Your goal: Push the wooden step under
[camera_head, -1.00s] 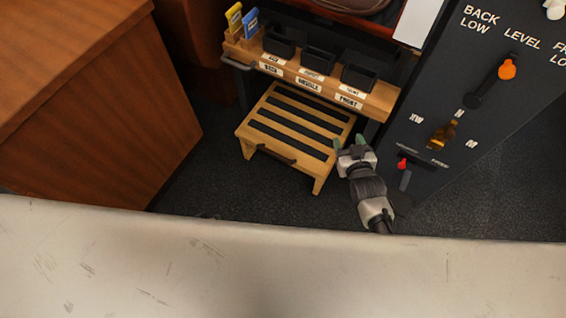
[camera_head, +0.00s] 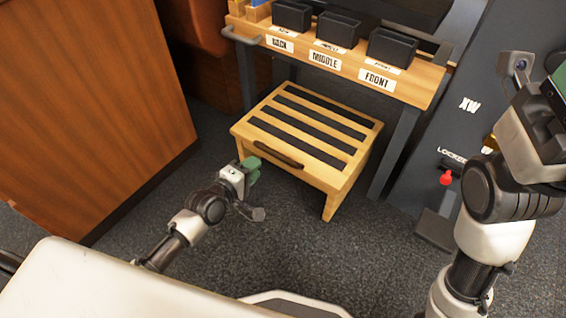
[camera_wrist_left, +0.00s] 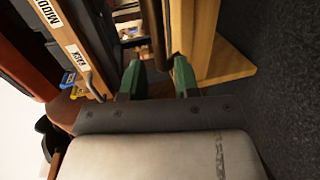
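The wooden step (camera_head: 333,171), with dark tread strips and a dark handle (camera_head: 278,152) on its front, stands on the floor before the labelled wooden bench (camera_head: 405,91). Its rear edge is close to the bench's front. My left gripper (camera_head: 254,168) is just in front of the step's front face, left of and below the handle. In the left wrist view its green fingers (camera_wrist_left: 158,80) are apart, with a dark bar, apparently the handle (camera_wrist_left: 155,35), beyond the gap. Contact cannot be told. My right gripper (camera_head: 558,85) is at the right edge, partly cut off.
A wooden cabinet (camera_head: 85,110) stands at left. A dark panel (camera_head: 415,165) with a red-knobbed lever (camera_head: 446,178) is at right, beside the bench leg. Black bins (camera_head: 338,30) sit on the bench. Carpet (camera_head: 310,245) in front of the step is clear.

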